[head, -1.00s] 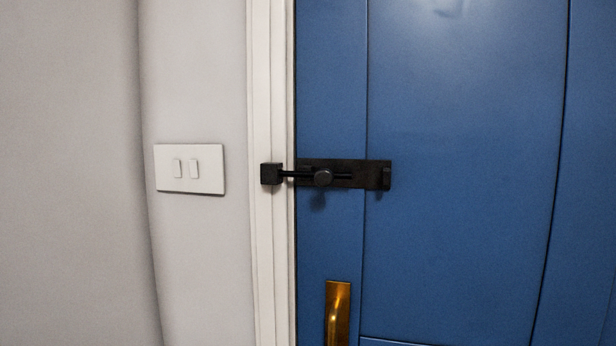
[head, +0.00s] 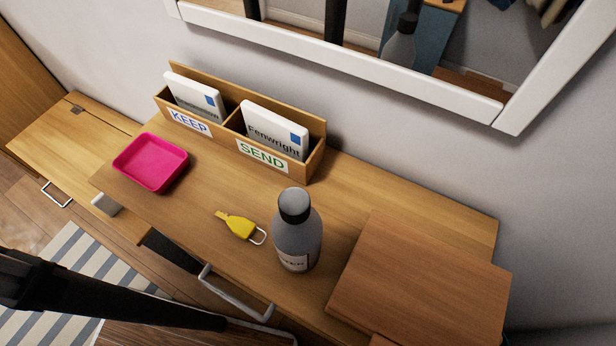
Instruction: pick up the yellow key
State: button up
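The yellow key (head: 238,226) lies flat on the wooden console table (head: 210,207) in the head view. It has a yellow body and a pale wire ring at its right end. The ring is close to the base of a grey bottle (head: 297,238) with a dark cap. A dark part of my arm crosses the lower left of the view, apart from the key. My gripper is not visible in this frame.
A pink tray (head: 150,163) sits left of the key. Behind it stands a wooden letter holder (head: 316,150) marked KEEP and SEND, with envelopes. A brown wooden board (head: 420,284) is at the right. A white-framed mirror (head: 440,93) hangs above.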

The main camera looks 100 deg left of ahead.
aim_at(244, 228)
jog(key=l+u, duration=0.15)
jog(key=u, duration=0.35)
jog(key=k+l+u, duration=0.1)
jog(key=u, duration=0.4)
jog(key=k+u, duration=0.1)
jog(key=u, duration=0.35)
jog(key=k+l+u, duration=0.1)
jog(key=u, duration=0.4)
jog(key=k+j+u, duration=0.1)
jog(key=j, duration=0.25)
jog(key=k+j+u, duration=0.1)
jog(key=j, duration=0.25)
jog(key=k+j+u, duration=0.1)
jog(key=j, duration=0.3)
jog(key=k+j+z, duration=0.45)
jog(key=k+j, duration=0.1)
jog(key=k, duration=0.1)
